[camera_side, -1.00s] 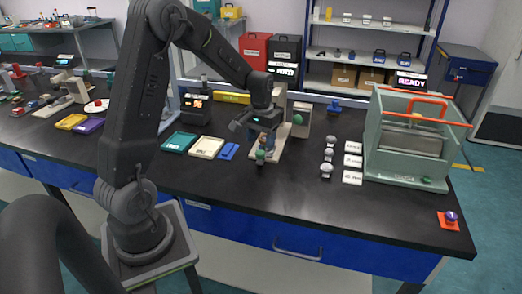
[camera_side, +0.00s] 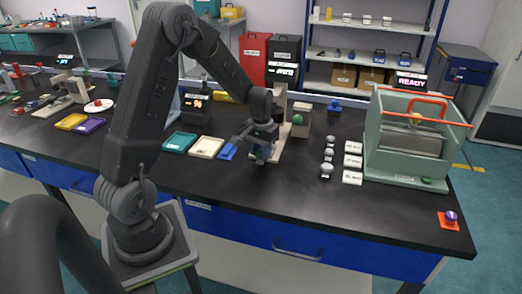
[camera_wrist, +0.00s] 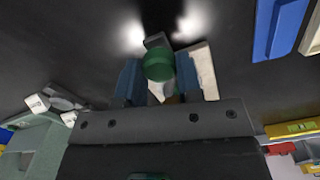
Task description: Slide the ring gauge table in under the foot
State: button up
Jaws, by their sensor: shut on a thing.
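A pale gauge stand (camera_side: 281,98) with a flat base (camera_side: 292,150) stands mid-bench in the side view. My gripper (camera_side: 263,152) is low at the front of this stand. A strip of the pale base shows in the wrist view (camera_wrist: 207,68). The foot is hidden behind my gripper, so I cannot tell how the table lies relative to it.
A blue tray (camera_side: 228,151), a cream tray (camera_side: 207,147) and a teal tray (camera_side: 179,141) lie to the left. Several small weights and white blocks (camera_side: 352,161) stand to the right, before a green-framed machine (camera_side: 407,181).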

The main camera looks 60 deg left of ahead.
grip_shut()
jog(key=w+a, duration=0.5)
jog(key=shift+w+a, duration=0.2)
jog(key=shift+w, duration=0.05)
jog(key=o, duration=0.6)
grip_release()
notch_tip(320, 180, up, 14)
jog(key=shift+f, duration=0.1)
jog(key=shift+c, duration=0.2)
